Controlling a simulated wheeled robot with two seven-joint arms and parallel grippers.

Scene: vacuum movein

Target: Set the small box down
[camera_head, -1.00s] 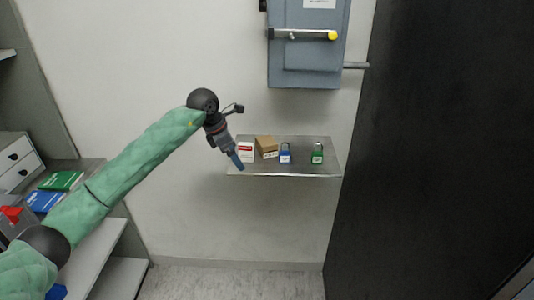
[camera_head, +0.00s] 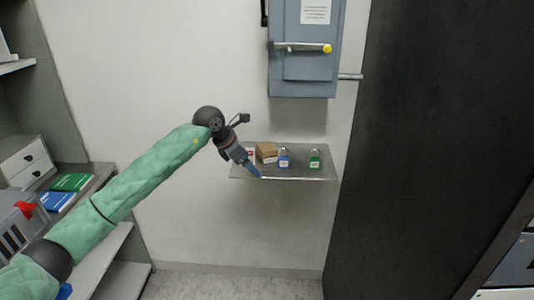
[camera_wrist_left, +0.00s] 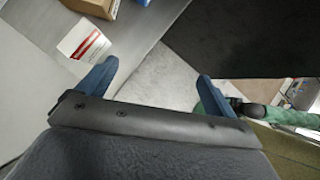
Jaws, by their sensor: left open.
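The small brown cardboard box (camera_head: 266,150) sits on the grey metal wall shelf (camera_head: 312,174), between a white-and-red label or card and a blue padlock. A corner of the box (camera_wrist_left: 96,6) also shows at the top of the left wrist view. My left gripper (camera_head: 256,173) is at the shelf's front edge, in front of the box and apart from it. In the left wrist view its blue fingers (camera_wrist_left: 155,85) are spread wide with nothing between them. My right gripper is not seen.
The white-and-red card (camera_wrist_left: 82,40) lies near one left finger. A blue padlock (camera_head: 284,162) and a green padlock (camera_head: 314,162) stand right of the box. A grey switch box (camera_head: 305,70) hangs above. A dark panel (camera_head: 420,120) bounds the right side.

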